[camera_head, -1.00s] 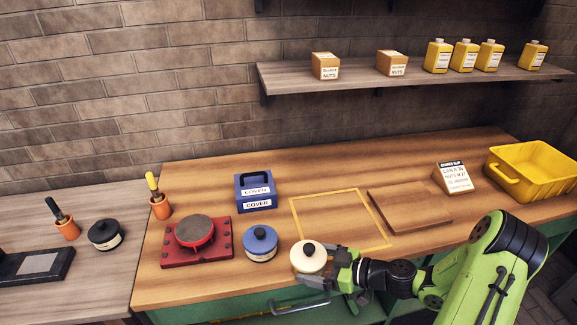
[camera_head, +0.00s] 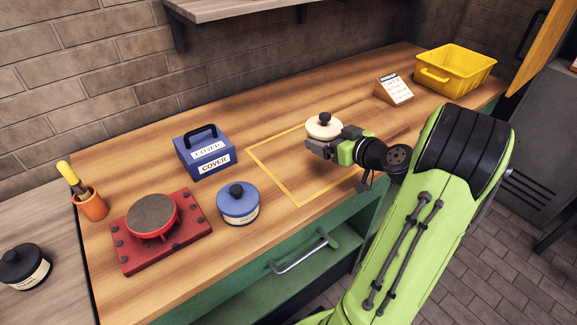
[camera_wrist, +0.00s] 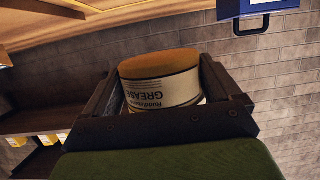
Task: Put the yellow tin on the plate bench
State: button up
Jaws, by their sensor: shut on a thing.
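The pale cream-yellow tin (camera_head: 325,128) has a light lid with a black knob. My gripper (camera_head: 322,149) is shut on its sides and holds it upright, over the right part of a yellow outlined square (camera_head: 283,191) on the wooden bench (camera_head: 245,268). The gap to the wood is hard to judge. In the wrist view the tin (camera_wrist: 165,88) sits between both fingers, with an upside-down label reading GREASE. Part of its lower side is hidden by the gripper in the head view.
A red plate fixture (camera_head: 133,258), a blue tin (camera_head: 238,206) and a blue COVER box (camera_head: 194,154) stand left. A slip stand (camera_head: 394,87) and a yellow bin (camera_head: 462,62) stand at the back right. An open drawer (camera_head: 262,300) juts out in front.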

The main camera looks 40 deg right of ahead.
aim_at(325, 173)
notch_tip(325, 173, down, 10)
jog(key=b, duration=0.3)
jog(key=shift+d+r, duration=0.1)
jog(key=shift+d, duration=0.05)
jog(key=shift+r, duration=0.15)
jog(key=o, duration=1.2)
